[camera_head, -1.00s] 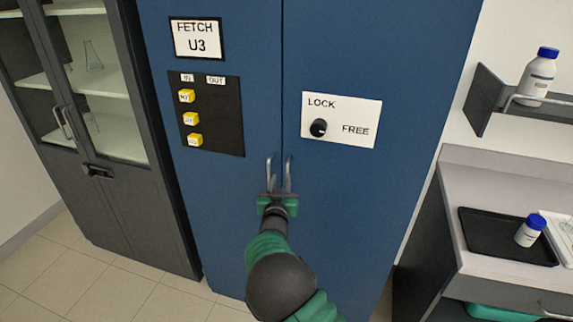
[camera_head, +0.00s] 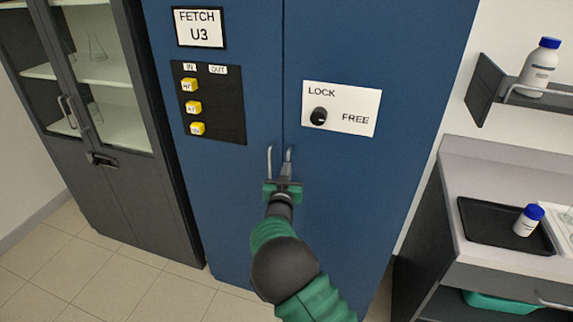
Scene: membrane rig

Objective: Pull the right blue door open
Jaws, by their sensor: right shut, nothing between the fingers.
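The right blue door (camera_head: 375,45) is closed flush beside the left blue door (camera_head: 215,205), with a thin seam between them. The right door's metal handle (camera_head: 289,154) is a short upright bar just right of the seam. The left door's handle (camera_head: 269,160) stands just left of it. My right gripper (camera_head: 285,178) is shut at the lower end of the right handle, with nothing held. It hides that lower end, and I cannot tell if it touches. My left gripper is out of view.
A white LOCK/FREE plate (camera_head: 350,108) with a black knob (camera_head: 318,117) is on the right door. Yellow tags (camera_head: 193,107) sit on a black board. A grey glass cabinet (camera_head: 135,200) stands left; a counter (camera_head: 475,160) with a tray (camera_head: 480,235) stands right.

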